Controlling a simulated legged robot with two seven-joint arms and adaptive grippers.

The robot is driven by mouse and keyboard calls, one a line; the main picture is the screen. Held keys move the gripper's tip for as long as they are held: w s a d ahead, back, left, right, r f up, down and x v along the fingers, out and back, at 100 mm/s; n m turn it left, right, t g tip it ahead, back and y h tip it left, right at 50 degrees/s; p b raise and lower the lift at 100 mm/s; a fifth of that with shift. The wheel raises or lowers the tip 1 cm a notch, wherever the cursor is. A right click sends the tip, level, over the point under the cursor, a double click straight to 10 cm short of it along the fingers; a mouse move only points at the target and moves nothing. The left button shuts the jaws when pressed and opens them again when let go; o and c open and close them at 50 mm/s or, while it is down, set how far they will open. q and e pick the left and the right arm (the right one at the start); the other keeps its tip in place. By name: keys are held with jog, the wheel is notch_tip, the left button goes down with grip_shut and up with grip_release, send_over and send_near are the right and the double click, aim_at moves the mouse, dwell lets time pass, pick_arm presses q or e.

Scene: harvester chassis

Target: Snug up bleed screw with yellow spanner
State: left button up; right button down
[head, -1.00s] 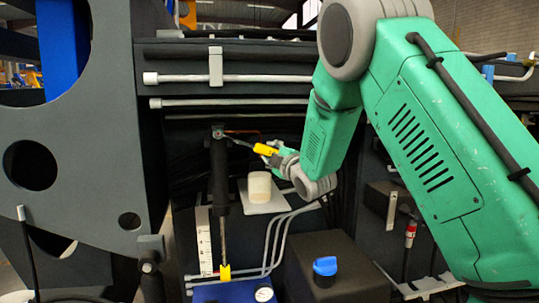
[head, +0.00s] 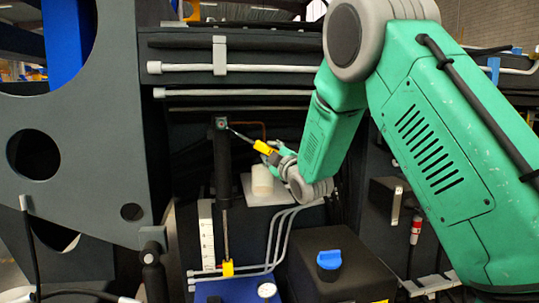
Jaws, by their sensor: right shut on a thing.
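The yellow spanner (head: 264,147) is held in my right gripper (head: 274,153), which is shut on its yellow grip. Its thin grey shaft points up and left to the top of a dark upright cylinder (head: 223,170). The bleed screw (head: 221,124) shows as a small spot at the cylinder's top. The spanner's tip is just right of the screw; a narrow gap seems to show, but contact is too small to tell. My left gripper is not in view.
A pale block on a light plate (head: 261,181) sits just behind and below my right gripper. Grey pipes (head: 278,240) and a black tank with a blue cap (head: 329,260) lie below. Horizontal pipes (head: 240,68) run above. A grey panel (head: 90,110) stands at left.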

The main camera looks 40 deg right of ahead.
jog(key=shift+w+a+f+m+b, duration=0.25)
jog(key=shift+f+m+b, duration=0.2)
jog(key=shift+b, duration=0.2)
jog(key=shift+w+a+f+m+b, duration=0.1)
jog(key=shift+a+f+m+b, duration=0.15)
jog(key=shift+f+m+b, duration=0.25)
jog(key=shift+w+a+f+m+h+b, duration=0.1)
jog(key=shift+a+m+h+b, duration=0.15)
jog(key=shift+h+b, duration=0.15)
jog(key=s+a+b, duration=0.1)
jog(key=s+a, duration=0.4)
jog(key=s, duration=0.4)
jog(key=shift+s+a+b, duration=0.15)
jog(key=shift+a+b, duration=0.15)
dwell(1.6)
